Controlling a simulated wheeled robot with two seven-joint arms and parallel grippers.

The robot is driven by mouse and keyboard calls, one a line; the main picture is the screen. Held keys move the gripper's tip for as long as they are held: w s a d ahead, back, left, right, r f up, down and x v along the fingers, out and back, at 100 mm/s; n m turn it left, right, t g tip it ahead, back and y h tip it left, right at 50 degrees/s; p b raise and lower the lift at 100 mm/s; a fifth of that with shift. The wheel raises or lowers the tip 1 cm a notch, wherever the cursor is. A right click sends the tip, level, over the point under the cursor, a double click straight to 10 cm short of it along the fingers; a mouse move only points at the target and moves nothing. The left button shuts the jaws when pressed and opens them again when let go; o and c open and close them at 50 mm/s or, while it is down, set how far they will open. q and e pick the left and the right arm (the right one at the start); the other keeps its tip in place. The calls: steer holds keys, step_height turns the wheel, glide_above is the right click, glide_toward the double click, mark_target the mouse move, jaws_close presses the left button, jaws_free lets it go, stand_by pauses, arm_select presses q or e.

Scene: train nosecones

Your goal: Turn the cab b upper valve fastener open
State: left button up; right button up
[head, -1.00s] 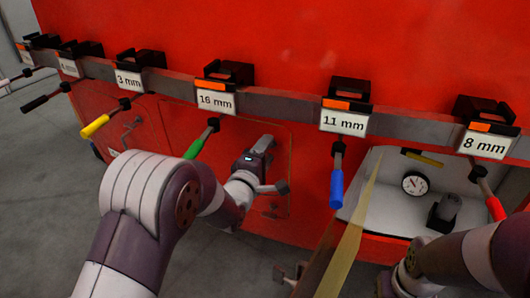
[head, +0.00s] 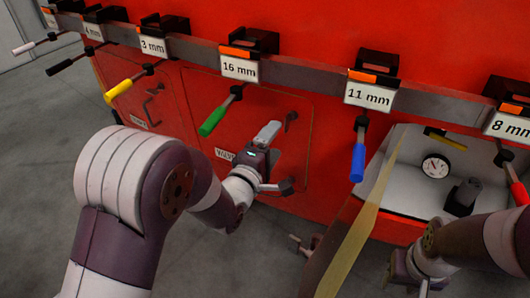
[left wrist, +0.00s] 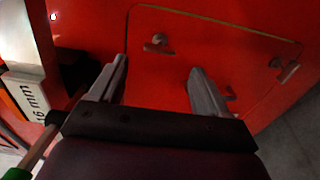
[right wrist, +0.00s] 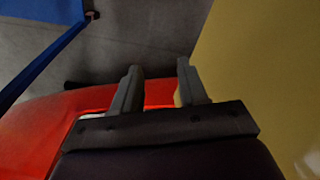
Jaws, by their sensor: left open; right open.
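A red hatch (head: 235,125) with a thin outline is set in the red nose below the tool strip. A small dark fastener (head: 290,118), apparently the upper one, shows near its upper right; it also shows in the left wrist view (left wrist: 158,43), beyond the gap between the fingers. A second fastener (left wrist: 287,71) sits at the far right there. My left gripper (head: 276,160) is open and empty in front of the hatch, apart from the upper fastener. My right gripper (head: 408,276) is open and empty, low at the right; it also shows in the right wrist view (right wrist: 155,85).
Handled tools hang from the grey strip, including a green-handled tool (head: 216,116) beside my left arm and a blue-handled tool (head: 358,160). A yellowish panel (head: 362,235) stands between my arms. An open compartment with a gauge (head: 436,166) is at the right.

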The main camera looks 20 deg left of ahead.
arm_select(q)
steer(key=v, duration=0.4)
steer(key=shift+s, duration=0.2)
steer(key=s+a+f+m+g+y, duration=0.3)
steer(key=s+f+m+g, duration=0.3)
steer(key=f+m+g, duration=0.5)
steer(key=s+a+f+m+g, duration=0.15)
steer(key=s+m+g, duration=0.35)
steer(key=s, duration=0.5)
step_height(320, 180, up, 13)
steer(key=p, duration=1.2)
steer(key=shift+w+d+r+y+p, duration=0.15)
steer(key=shift+w+y+p, duration=0.2)
steer(key=shift+y, duration=0.05)
